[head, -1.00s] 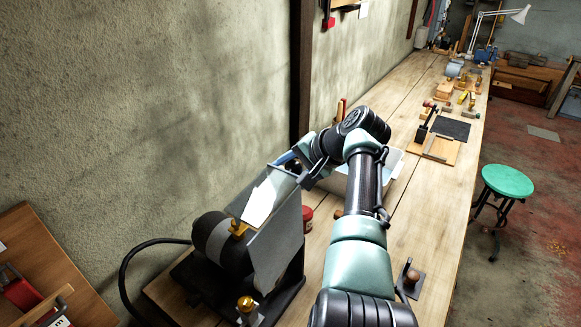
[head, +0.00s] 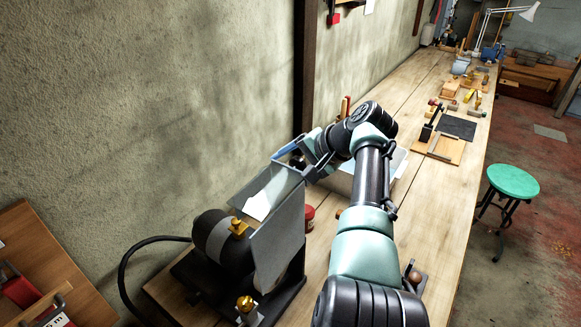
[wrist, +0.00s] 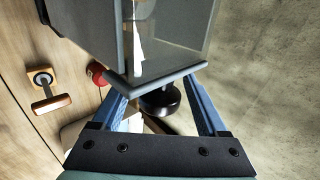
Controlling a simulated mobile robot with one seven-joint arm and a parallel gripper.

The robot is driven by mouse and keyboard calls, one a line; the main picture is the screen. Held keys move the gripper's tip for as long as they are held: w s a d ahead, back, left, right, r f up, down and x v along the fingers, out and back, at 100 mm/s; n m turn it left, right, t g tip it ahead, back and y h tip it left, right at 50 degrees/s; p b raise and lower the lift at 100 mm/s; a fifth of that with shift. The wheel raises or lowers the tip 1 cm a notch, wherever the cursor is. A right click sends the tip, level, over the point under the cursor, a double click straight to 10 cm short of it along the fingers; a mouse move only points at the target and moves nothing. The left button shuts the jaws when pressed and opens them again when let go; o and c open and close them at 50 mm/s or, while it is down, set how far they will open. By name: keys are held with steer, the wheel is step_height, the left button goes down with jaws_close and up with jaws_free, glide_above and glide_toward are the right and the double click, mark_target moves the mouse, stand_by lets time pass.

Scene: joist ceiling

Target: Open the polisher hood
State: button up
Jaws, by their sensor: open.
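The polisher (head: 222,240) stands at the lower left of the head view, with a dark round motor body and brass-coloured fittings. Its grey hood (head: 278,235) rises beside the motor body, and a pale patch shows at its top. In the wrist view the hood (wrist: 85,25) is a grey box with a see-through pane, its near corner pointing at my gripper. My gripper (head: 292,152) is at the hood's upper edge. In the wrist view its blue fingers (wrist: 156,88) are spread apart, with a black round knob (wrist: 160,101) between them. I cannot tell whether the fingers touch it.
A red can (head: 308,217) stands on the bench (head: 425,205) behind the hood. The wall (head: 190,110) is close on the left. A black cable (head: 128,265) curves off the polisher. Tools lie further along the bench; a green stool (head: 513,180) stands on the right.

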steer(key=b+v, duration=0.4)
steer(key=v, duration=0.9)
